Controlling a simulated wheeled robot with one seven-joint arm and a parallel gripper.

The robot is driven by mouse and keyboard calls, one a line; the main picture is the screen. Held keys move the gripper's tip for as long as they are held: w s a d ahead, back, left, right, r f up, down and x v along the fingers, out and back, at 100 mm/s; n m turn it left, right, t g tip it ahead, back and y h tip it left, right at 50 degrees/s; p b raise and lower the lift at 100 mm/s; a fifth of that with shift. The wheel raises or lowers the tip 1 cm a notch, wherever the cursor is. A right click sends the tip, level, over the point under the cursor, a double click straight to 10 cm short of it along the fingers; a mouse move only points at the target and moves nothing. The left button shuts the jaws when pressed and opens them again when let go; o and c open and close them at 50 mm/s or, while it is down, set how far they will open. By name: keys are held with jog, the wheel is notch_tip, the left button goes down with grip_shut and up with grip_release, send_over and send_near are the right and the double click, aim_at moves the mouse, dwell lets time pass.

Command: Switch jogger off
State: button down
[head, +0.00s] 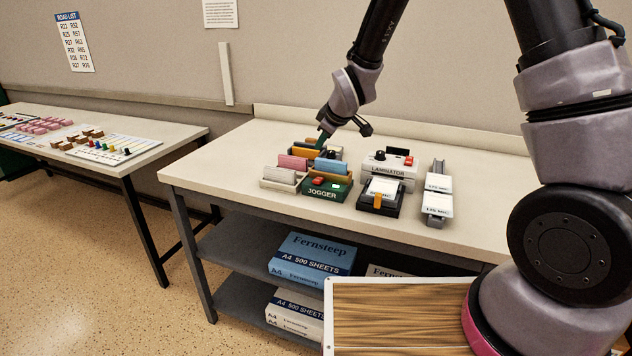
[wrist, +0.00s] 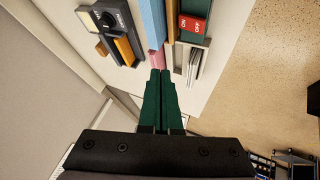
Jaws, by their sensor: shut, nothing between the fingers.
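The jogger (head: 322,193) is a green machine with a white name label, near the front edge of the table, with a blue paper stack (head: 333,168) in it. Its red switch (head: 318,181) is on top at the front. In the wrist view the red switch (wrist: 193,24) reads ON on the left and OFF on the right; I cannot tell which side is pressed. My gripper (head: 322,142) is above and behind the jogger, apart from the switch. In the wrist view my gripper's green fingers (wrist: 160,73) are shut and empty, pointing towards a pink paper stack (wrist: 156,58).
The laminator (head: 389,168), with its own red switch, stands right of the jogger. A black device with an orange lever (head: 380,198) sits in front of it. A pink stack in a holder (head: 290,165) is close on the left. The table's left end is bare.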

aim_at(319, 181)
jog(key=shift+s+a+f, duration=0.1)
jog(key=shift+s+f, duration=0.1)
jog(key=shift+f, duration=1.1)
jog(key=shift+s+a+f, duration=0.1)
jog(key=shift+s+f, duration=0.15)
jog(key=shift+f, duration=1)
jog(key=shift+s+f, duration=0.2)
jog(key=shift+f, duration=1.5)
jog(key=shift+s+f, duration=0.15)
jog(key=shift+f, duration=0.2)
jog(key=shift+r, duration=0.8)
jog(key=shift+w+r, duration=0.1)
jog(key=shift+w, duration=0.1)
jog(key=shift+w+d+r, duration=0.1)
jog(key=shift+w+r, duration=0.1)
jog(key=shift+r, duration=1)
jog(key=shift+w+d+r, duration=0.1)
jog(key=shift+w+r, duration=0.05)
jog(key=shift+r, duration=1)
